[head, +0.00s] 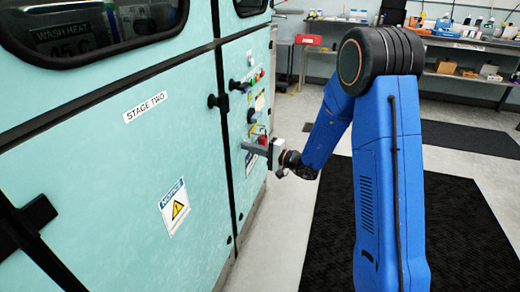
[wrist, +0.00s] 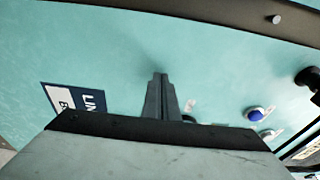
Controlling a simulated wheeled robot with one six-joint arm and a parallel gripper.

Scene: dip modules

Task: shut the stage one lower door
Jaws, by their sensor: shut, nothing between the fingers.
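My gripper (head: 247,147) is at the end of the blue arm, close to the far teal panel of the machine. Its fingers are shut and empty in the wrist view (wrist: 160,85), with the tips at or very near a teal surface (wrist: 215,55); I cannot tell if they touch. No label reading stage one is in view, so I cannot tell which panel is the stage one lower door. The near lower panel (head: 110,190) is labelled STAGE TWO and looks flush with its neighbour.
Black knobs (head: 214,101), coloured controls and a red item (head: 261,130) are around the gripper. A blue button (wrist: 256,115) is right of the fingers in the wrist view. Dark mats (head: 455,235) lie on the floor, and laden benches (head: 470,42) stand behind.

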